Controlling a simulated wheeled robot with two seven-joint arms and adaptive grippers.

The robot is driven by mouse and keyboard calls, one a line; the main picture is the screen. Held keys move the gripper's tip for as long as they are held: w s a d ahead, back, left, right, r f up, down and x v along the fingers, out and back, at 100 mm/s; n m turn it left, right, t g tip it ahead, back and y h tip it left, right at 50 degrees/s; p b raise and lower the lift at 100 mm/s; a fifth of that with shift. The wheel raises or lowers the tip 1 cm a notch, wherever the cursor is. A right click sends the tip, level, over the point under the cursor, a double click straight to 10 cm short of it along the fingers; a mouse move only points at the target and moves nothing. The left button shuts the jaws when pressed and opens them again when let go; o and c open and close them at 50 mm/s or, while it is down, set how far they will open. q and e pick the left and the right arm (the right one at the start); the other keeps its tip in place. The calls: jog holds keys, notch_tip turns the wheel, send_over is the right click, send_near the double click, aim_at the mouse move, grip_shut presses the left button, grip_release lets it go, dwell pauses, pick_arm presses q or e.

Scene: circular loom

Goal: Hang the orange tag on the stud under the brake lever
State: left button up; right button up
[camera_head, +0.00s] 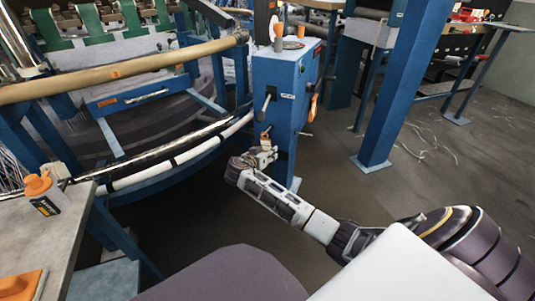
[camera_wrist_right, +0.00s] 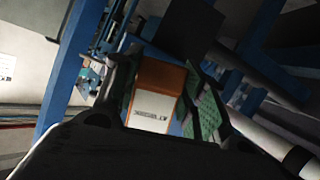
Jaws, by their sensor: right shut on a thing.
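My right gripper (camera_head: 266,152) is in front of the blue machine box (camera_head: 284,80), low on its front face. It is shut on the orange tag (camera_head: 265,136). In the right wrist view the tag (camera_wrist_right: 158,92), orange above and white with dark print below, sits between the green finger pads. On the box's front a black lever with a pale end (camera_head: 267,103) hangs above the tag; it looks like the brake lever. The stud cannot be made out. I cannot tell whether the tag touches the box. My left gripper is not in view.
An orange handle (camera_head: 312,107) sticks out from the box's right side. The loom's curved white rail (camera_head: 180,161) ends left of my gripper.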

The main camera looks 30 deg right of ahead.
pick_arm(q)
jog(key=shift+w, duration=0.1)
pick_arm(e)
jog(key=shift+w+d, duration=0.1)
jog(key=shift+d, duration=0.1)
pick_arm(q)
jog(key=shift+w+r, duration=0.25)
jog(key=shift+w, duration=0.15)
pick_arm(e)
jog(key=shift+f, duration=0.15)
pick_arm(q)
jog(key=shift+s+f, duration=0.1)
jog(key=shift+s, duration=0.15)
pick_arm(e)
jog(key=o, duration=1.2)
jog(key=shift+f, duration=0.1)
jog(key=shift+c, duration=0.2)
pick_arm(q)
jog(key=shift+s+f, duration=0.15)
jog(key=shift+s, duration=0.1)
pick_arm(e)
jog(key=shift+o, duration=0.2)
